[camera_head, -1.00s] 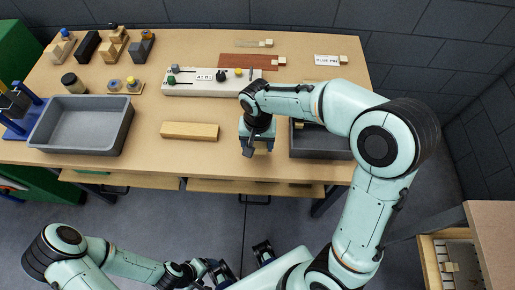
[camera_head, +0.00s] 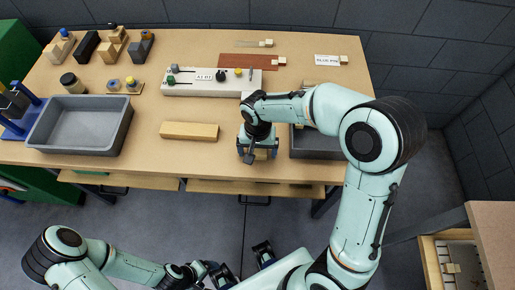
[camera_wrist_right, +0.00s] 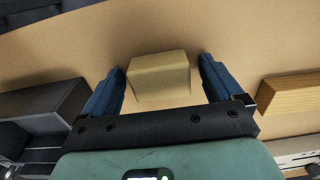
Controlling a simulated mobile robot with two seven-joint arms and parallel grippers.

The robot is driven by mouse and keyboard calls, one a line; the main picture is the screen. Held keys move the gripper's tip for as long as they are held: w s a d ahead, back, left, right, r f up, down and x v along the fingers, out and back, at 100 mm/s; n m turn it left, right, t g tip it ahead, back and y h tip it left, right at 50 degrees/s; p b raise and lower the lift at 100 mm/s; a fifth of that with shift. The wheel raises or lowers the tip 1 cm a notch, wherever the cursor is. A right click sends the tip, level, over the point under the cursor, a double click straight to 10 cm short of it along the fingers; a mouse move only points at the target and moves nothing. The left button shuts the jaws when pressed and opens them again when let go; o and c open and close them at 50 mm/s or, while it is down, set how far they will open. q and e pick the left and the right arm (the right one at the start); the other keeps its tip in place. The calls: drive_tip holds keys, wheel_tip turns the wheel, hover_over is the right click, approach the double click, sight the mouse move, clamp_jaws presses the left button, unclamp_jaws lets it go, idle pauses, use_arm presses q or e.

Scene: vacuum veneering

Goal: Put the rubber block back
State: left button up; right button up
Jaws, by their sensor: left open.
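A plain tan block (camera_wrist_right: 158,76), which looks like the rubber block, stands on the table between the fingers of my right gripper (camera_wrist_right: 162,82). Gaps show between the block and both fingers in the right wrist view, so the gripper is open around it, not gripping. In the head view my right gripper (camera_head: 258,150) points down near the table's front edge and mostly hides the block (camera_head: 261,154). My left gripper (camera_head: 243,262) is open and empty, low in front of the table.
A dark grey tray (camera_head: 318,153) is to the right of my right gripper, partly behind my arm. A wooden bar (camera_head: 189,131) lies to the left. A larger grey tray (camera_head: 113,139) is further left. A white fixture (camera_head: 185,88) lies behind the bar.

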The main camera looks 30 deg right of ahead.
drive_tip(key=shift+r, duration=0.6)
use_arm(q)
drive_tip(key=shift+w+r+p, duration=0.25)
drive_tip(key=shift+r+p, duration=0.2)
drive_tip(key=shift+r, duration=0.1)
drive_tip(key=shift+w+r+p, duration=0.25)
drive_tip(key=shift+r+p, duration=0.15)
drive_tip(key=shift+r, duration=0.1)
use_arm(e)
wheel_tip(320, 180, up, 11)
drive_tip(key=shift+r, duration=0.15)
